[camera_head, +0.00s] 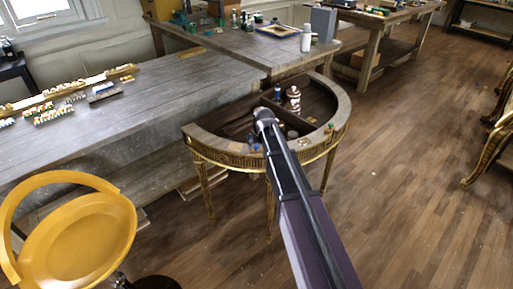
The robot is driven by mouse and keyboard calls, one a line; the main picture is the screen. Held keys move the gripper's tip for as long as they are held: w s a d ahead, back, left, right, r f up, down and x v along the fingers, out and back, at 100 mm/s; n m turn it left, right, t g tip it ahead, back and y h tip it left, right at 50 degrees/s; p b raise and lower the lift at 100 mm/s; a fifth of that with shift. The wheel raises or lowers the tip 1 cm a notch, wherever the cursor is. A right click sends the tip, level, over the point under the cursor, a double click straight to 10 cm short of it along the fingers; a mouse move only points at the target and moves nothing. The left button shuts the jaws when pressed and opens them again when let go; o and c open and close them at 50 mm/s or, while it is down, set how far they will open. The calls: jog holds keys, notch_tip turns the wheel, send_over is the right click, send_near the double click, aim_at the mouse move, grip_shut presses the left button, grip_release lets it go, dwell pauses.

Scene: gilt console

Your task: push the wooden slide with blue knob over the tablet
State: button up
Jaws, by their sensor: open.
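The half-round gilt console (205,142) stands in the middle, with a grey rim around a dark recessed top split by dividers. My arm (290,170) reaches from the lower right over the console, its rounded grey joint (264,114) above the recess. My gripper's fingers cannot be made out. A small tan piece (238,148) and a bluish spot (257,147) show at the front left of the console, beside my arm. I cannot tell whether they are the wooden slide and its blue knob. I cannot identify the tablet; my arm hides part of the recess.
A striped brown and white vase (293,99) and a dark blue item (277,92) stand in the console's back part. A long grey workbench (150,105) borders it on the left. A yellow chair (80,238) is at lower left. Wooden floor (410,160) is open at right.

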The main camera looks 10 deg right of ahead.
dwell(0.3)
grip_shut()
jog(key=shift+a, duration=0.1)
